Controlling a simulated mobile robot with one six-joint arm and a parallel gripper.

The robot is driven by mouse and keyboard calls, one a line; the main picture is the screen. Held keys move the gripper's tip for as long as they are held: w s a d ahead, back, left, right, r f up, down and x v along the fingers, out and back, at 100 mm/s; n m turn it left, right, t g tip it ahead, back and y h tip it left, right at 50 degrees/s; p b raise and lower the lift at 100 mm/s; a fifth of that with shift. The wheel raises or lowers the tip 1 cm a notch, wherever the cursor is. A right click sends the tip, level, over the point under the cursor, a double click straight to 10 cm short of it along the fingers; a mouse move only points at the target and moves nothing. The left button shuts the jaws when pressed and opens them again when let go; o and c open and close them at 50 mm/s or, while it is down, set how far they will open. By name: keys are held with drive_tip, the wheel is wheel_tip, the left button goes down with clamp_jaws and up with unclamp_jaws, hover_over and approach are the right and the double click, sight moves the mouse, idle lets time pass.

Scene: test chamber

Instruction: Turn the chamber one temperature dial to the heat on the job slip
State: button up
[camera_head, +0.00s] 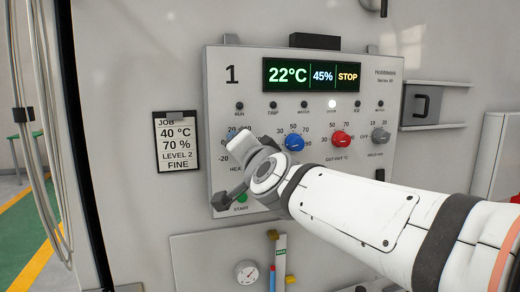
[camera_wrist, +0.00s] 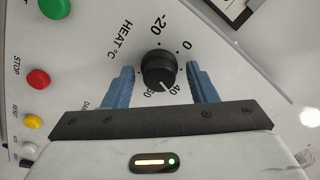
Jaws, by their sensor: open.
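The black heat dial (camera_wrist: 158,69) sits on the chamber one panel in the wrist view. Its scale shows -20, 0, 40 and 60; my right finger covers part of the scale. The dial's pale pointer mark lies on the side between 40 and 60; its exact reading is unclear. My gripper (camera_wrist: 160,70) is open, with one blue finger on each side of the dial and visible gaps. In the head view my gripper (camera_head: 232,175) hides the dial. The job slip (camera_head: 176,142) reads 40 °C, 70 %, level 2, fine. The display (camera_head: 312,75) reads 22°C, 45%, STOP.
A blue knob (camera_head: 294,142), a red knob (camera_head: 341,139) and a grey knob (camera_head: 380,136) sit to the right on the panel. The green start button (camera_head: 242,197) is just below my gripper. The red stop button (camera_wrist: 38,79) shows in the wrist view.

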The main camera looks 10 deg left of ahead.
drive_tip(key=p+v, duration=0.1)
drive_tip(key=v, duration=0.6)
drive_tip(key=shift+s+d, duration=0.25)
drive_tip(key=shift+s, duration=0.05)
